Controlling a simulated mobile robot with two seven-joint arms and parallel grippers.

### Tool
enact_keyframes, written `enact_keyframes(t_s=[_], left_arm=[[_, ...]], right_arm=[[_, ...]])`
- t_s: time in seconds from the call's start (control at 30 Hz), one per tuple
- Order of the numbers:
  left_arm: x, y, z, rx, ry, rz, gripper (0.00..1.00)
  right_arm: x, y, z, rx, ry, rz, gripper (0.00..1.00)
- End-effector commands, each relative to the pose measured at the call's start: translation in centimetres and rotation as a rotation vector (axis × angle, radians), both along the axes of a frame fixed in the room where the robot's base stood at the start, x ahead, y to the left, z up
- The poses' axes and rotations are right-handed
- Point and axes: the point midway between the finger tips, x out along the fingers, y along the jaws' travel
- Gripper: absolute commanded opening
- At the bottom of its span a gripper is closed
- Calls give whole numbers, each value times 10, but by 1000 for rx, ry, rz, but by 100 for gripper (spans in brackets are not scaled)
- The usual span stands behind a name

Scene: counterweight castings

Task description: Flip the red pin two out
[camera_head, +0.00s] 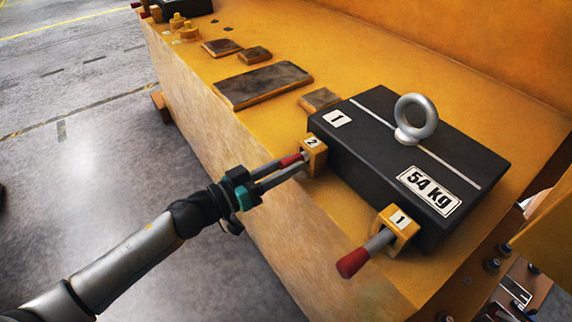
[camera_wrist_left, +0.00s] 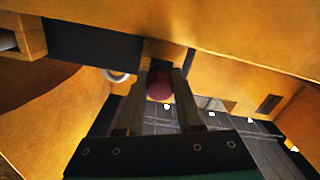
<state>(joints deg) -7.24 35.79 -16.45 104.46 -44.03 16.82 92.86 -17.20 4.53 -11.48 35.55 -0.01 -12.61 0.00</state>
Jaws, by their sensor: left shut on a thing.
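Red pin two (camera_head: 291,159) is a red-ended pin at the yellow block labelled 2 (camera_head: 314,156), on the near side of the black casting (camera_head: 385,150). My left gripper (camera_head: 293,167) reaches in from the left and is shut on the red pin, its fingers on either side of it. In the left wrist view the red end (camera_wrist_left: 160,84) shows between the two dark fingers (camera_wrist_left: 158,100). The fingers partly hide the pin. My right gripper is not in view.
Red pin one (camera_head: 353,262) sticks out of the yellow block labelled 1 (camera_head: 398,224), nearer the front. A metal lifting eye (camera_head: 416,112) stands on the casting marked 54 kg. Dark flat pads (camera_head: 263,84) lie on the yellow deck. Open floor lies at the left.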

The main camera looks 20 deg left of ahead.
Motion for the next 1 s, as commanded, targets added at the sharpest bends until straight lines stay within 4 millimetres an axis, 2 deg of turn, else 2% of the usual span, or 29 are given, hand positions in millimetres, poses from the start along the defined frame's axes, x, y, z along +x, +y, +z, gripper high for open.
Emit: enact_keyframes(t_s=[0.23, 0.6, 0.97, 1.0], left_arm=[[-5, 3, -1, 0, 4, 0, 0], [-37, 28, -2, 0, 6, 2, 0], [-40, 31, -2, 3, 2, 0, 0], [-40, 31, -2, 3, 3, 0, 39]], right_arm=[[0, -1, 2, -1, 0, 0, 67], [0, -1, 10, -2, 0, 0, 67], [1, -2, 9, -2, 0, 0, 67], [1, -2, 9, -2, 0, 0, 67]])
